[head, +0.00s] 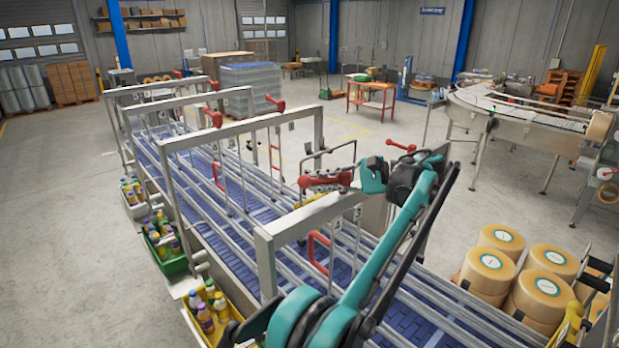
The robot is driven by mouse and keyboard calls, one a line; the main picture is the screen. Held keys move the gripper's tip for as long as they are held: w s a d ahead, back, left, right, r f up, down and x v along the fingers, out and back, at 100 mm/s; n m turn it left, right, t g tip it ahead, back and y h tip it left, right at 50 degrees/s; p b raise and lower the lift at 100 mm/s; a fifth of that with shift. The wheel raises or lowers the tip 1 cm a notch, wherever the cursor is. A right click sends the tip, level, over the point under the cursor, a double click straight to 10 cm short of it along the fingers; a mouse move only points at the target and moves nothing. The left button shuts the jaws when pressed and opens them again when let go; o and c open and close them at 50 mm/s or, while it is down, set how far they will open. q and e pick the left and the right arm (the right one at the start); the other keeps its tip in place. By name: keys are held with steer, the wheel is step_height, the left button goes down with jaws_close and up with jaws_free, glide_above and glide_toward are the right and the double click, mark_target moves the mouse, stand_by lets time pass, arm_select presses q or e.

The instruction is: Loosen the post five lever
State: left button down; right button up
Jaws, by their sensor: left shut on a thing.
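Several red clamp levers sit on the guide-rail frames over the blue conveyor (232,182). My left arm, teal and black, reaches up from the bottom over the nearest frame (300,218). My left gripper (327,181) is shut on a red lever (328,177) near the far end of that frame; the fingers partly cover it. Another red lever (400,146) shows just behind my wrist. Which post number the held lever belongs to cannot be read. My right gripper is not in view.
More red levers (214,117) and (275,103) stand on the farther frames. Bottle crates (172,264) line the conveyor's left side. Large tape rolls (488,270) are stacked at the right. The floor beyond the conveyor is mostly open, with a red table (370,84).

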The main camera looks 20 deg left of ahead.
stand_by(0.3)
arm_select(q)
steer(key=c, duration=1.5)
jaws_free()
steer(key=shift+w, duration=0.1)
